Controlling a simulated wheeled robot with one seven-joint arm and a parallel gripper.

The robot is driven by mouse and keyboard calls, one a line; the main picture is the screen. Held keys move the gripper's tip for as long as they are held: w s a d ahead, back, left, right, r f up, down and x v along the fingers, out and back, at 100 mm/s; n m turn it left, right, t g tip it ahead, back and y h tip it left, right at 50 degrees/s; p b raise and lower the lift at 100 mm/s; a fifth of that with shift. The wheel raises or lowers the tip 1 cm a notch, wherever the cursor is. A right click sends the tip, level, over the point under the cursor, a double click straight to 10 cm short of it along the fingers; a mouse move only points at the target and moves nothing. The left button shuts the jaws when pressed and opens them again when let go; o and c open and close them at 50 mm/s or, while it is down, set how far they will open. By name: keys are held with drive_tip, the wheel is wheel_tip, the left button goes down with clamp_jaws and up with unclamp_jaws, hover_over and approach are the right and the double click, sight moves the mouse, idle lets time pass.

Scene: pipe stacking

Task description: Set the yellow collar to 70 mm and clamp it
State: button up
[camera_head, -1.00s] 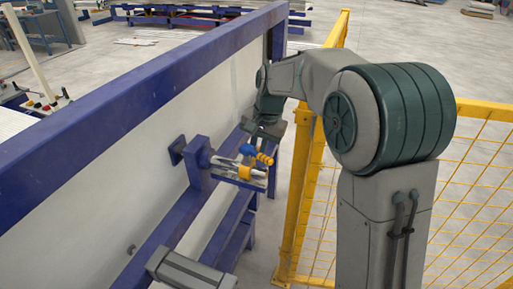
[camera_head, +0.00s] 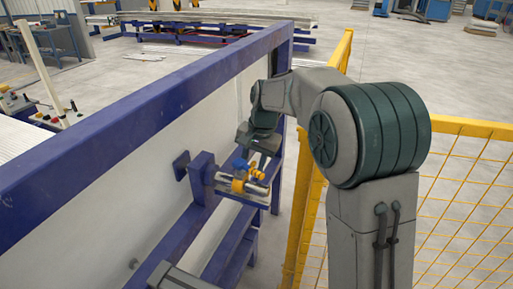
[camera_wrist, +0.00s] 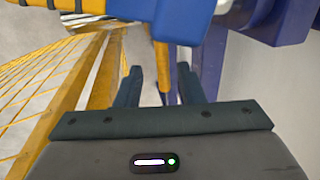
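The yellow collar (camera_head: 238,186) sits around a silver bar (camera_head: 228,180) that juts from a blue post on the wall frame. A blue part (camera_head: 241,164) and an orange-yellow part (camera_head: 257,174) stand just above and beside it. My gripper (camera_head: 255,152) is above these parts at the bar's outer end. In the wrist view my gripper (camera_wrist: 160,85) has its two fingers apart, with nothing clasped between them. A large blue block (camera_wrist: 185,18) with an orange pin (camera_wrist: 163,65) is beyond the fingertips. A scale reading is not legible.
A blue-framed white panel (camera_head: 130,150) runs along the left. A yellow mesh fence (camera_head: 460,200) stands on the right, its post (camera_head: 308,200) close to my arm. Grey floor shows between the fence and the panel.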

wheel_tip(320, 180, up, 13)
drive_tip(key=s+d, duration=0.1)
drive_tip(key=d, duration=0.1)
drive_tip(key=shift+d, duration=0.2)
